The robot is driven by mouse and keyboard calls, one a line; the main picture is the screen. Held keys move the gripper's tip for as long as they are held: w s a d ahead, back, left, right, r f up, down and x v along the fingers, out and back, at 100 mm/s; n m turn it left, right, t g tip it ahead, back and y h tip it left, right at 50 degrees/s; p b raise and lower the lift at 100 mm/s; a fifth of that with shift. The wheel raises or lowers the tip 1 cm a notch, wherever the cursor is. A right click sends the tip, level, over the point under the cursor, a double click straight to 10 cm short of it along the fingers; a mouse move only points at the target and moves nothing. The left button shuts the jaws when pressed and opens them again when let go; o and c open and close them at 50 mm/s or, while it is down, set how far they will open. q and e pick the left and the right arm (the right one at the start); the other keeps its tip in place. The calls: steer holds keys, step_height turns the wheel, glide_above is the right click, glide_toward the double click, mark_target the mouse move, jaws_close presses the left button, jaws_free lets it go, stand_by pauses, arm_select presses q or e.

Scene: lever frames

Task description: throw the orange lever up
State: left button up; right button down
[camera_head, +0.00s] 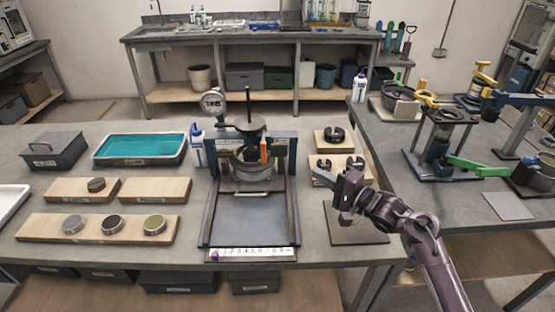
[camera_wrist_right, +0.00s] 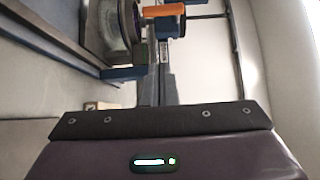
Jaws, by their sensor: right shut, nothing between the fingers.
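The orange lever (camera_head: 263,150) is a short upright orange handle on the right front of the press-like fixture (camera_head: 281,156), on the middle table. In the right wrist view the orange lever (camera_wrist_right: 163,11) is at the top, beside a dark blue block and a round metal part. My right gripper (camera_head: 318,174) is shut and empty, to the right of the lever and a little nearer the front, apart from it. My left gripper is not in view.
A dial gauge (camera_head: 212,103) and a white-blue bottle (camera_head: 197,146) stand left of the fixture. Wooden blocks with dark rings (camera_head: 335,137) stand behind my right gripper. A teal tray (camera_head: 140,148) and wooden boards lie to the left.

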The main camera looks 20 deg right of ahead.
mark_target(262, 144)
steer(key=s+a+p+x, duration=0.1)
steer(key=a+p+x, duration=0.1)
steer(key=x, duration=1.1)
steer(key=shift+s+a+p, duration=0.25)
steer(key=shift+p, duration=0.4)
steer(key=shift+f, duration=0.1)
